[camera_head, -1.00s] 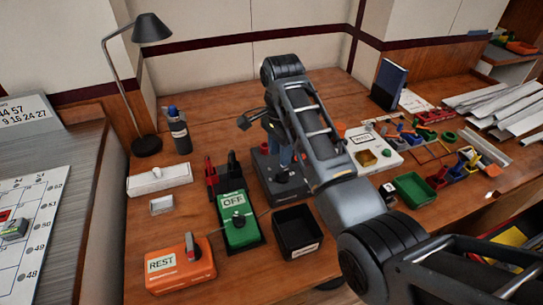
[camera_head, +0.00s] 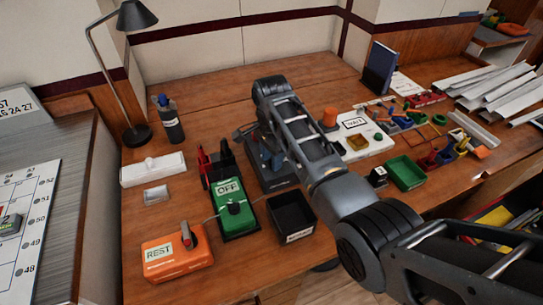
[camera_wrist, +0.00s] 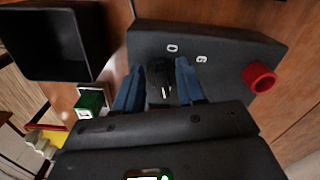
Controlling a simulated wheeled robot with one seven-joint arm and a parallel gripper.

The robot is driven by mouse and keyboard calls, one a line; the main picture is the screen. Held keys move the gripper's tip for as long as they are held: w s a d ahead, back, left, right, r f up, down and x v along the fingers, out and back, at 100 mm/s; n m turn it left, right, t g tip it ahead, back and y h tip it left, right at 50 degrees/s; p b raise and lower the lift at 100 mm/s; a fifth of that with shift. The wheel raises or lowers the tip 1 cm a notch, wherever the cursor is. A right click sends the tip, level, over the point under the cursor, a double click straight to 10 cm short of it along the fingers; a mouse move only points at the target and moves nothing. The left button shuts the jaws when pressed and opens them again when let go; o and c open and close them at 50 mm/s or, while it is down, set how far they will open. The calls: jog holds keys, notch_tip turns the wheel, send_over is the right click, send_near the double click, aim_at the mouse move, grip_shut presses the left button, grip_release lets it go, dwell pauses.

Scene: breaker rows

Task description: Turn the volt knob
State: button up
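A dark grey box (camera_head: 262,180) stands on the bench behind the black tray, partly hidden by my arm. In the wrist view the box (camera_wrist: 225,45) shows a black knob (camera_wrist: 160,77), white digits beside it and a red round knob (camera_wrist: 259,77) at its right end. No "volt" label can be read. My gripper (camera_wrist: 160,72) is at the black knob, with one blue finger on each side and narrow gaps visible, so it looks open around the knob. In the head view my gripper (camera_head: 268,157) is low over the box and partly hidden.
A green unit marked OFF (camera_head: 232,208) stands left of the box, and an orange unit marked REST (camera_head: 176,258) is nearer the front. The empty black tray (camera_head: 291,213) is in front of the box. A bottle (camera_head: 171,124) and lamp (camera_head: 137,75) stand behind left.

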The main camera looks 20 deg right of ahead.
grip_shut()
